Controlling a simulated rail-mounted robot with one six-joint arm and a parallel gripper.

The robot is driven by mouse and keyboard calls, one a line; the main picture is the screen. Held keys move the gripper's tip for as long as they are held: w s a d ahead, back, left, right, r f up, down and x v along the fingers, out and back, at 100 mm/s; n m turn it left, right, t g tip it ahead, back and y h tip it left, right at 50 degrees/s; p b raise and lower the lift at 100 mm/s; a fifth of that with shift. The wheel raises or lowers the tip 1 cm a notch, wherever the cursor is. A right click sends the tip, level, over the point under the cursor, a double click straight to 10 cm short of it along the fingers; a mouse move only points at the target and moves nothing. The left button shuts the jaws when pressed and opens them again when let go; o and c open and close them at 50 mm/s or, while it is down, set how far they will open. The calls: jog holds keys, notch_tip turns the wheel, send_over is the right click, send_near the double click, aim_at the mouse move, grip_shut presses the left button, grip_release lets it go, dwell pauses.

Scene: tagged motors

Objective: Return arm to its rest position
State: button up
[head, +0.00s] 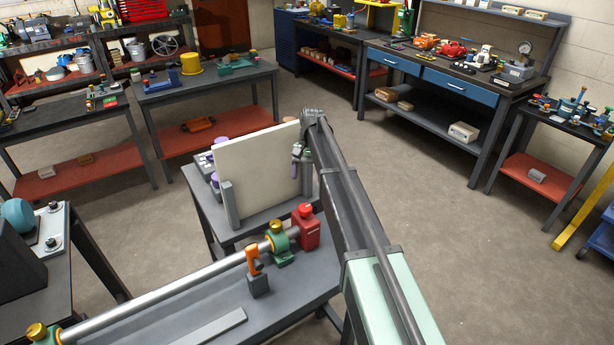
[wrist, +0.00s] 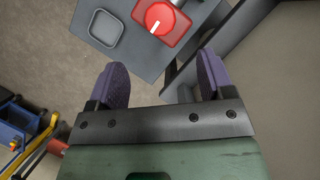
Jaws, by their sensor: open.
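My gripper (wrist: 163,62) is open in the wrist view, with its two purple-padded fingers wide apart and nothing between them. Beyond the fingertips, a red block with a round red knob (wrist: 158,18) sits on a grey bench top (wrist: 142,62). A shallow grey square tray (wrist: 104,27) is beside it. In the head view my arm (head: 352,215) reaches from the lower right up to the middle, past the right edge of an upright white panel (head: 258,178). The gripper's fingers are hard to make out there.
In front, a bench carries a long metal rod (head: 165,293), an orange clamp (head: 254,262) and a red block (head: 306,230). Workbenches with tools line the back, including one with blue drawers (head: 455,85). A yellow post (head: 585,208) stands at right. Open floor (head: 420,165) lies right of the arm.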

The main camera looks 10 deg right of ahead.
jog(key=shift+f, duration=0.1)
jog(key=s+a+f+n+t+h, duration=0.1)
jog(key=s+n+t, duration=0.3)
jog(key=s, duration=2.8)
jog(key=shift+a+f+n+h+b, duration=0.3)
jog(key=shift+f+n+h+b, duration=0.15)
jog(key=shift+f, duration=0.1)
